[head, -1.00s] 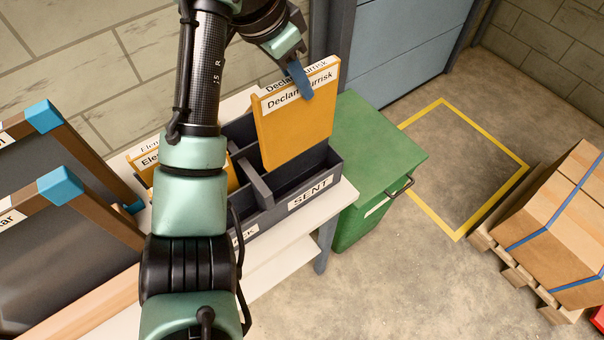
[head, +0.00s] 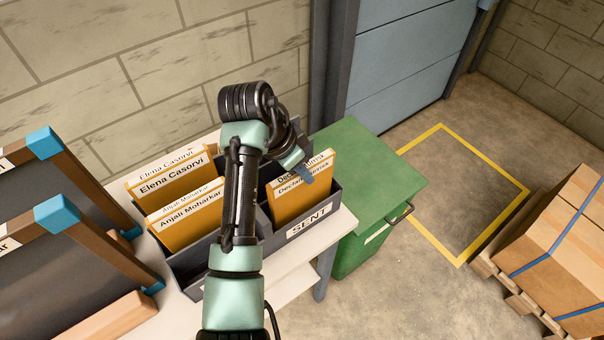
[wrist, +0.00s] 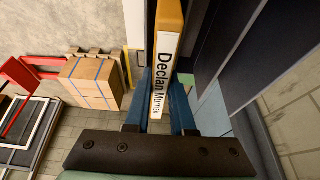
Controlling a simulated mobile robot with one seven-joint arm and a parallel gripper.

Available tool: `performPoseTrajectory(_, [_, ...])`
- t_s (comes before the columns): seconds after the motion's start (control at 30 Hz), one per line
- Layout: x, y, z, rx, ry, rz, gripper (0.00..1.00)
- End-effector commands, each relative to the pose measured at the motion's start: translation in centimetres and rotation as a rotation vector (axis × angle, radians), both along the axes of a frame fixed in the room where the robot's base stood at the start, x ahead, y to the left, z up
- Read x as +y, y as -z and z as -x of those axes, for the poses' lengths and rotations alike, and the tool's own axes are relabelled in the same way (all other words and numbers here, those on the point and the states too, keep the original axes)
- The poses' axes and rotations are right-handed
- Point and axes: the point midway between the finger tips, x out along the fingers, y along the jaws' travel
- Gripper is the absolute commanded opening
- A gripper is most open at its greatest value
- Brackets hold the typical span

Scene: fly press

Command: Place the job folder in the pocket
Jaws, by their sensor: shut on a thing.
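The orange job folder labelled Declan (head: 299,194) stands upright in the right pocket, marked SENT, of the dark grey holder (head: 327,206). Its lower part is hidden behind the pocket's front wall. My gripper (head: 305,173) is at the folder's top edge, shut on it. In the wrist view the folder (wrist: 167,57) runs between the two blue fingers of my gripper (wrist: 160,105). Two more orange folders, Elena Casorvi (head: 172,180) and Anjali Moharkar (head: 188,219), stand in the holder's left part.
The holder stands on a white table (head: 333,240). A green cabinet (head: 375,165) is close on its right. Dark panels with brown frames and blue corners (head: 55,214) stand at left. Boxes on a pallet (head: 565,250) are at far right.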

Motion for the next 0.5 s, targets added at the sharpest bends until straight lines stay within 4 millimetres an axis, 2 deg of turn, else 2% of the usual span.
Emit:
performPoseTrajectory(0.1, [0.0,1.7,0.1,0.003,0.0,0.0,0.0])
performPoseTrajectory(0.2, [0.0,2.3,0.0,0.0,0.0,0.0,0.0])
performPoseTrajectory(0.5, [0.0,2.5,0.0,-0.001,0.001,0.001,0.0])
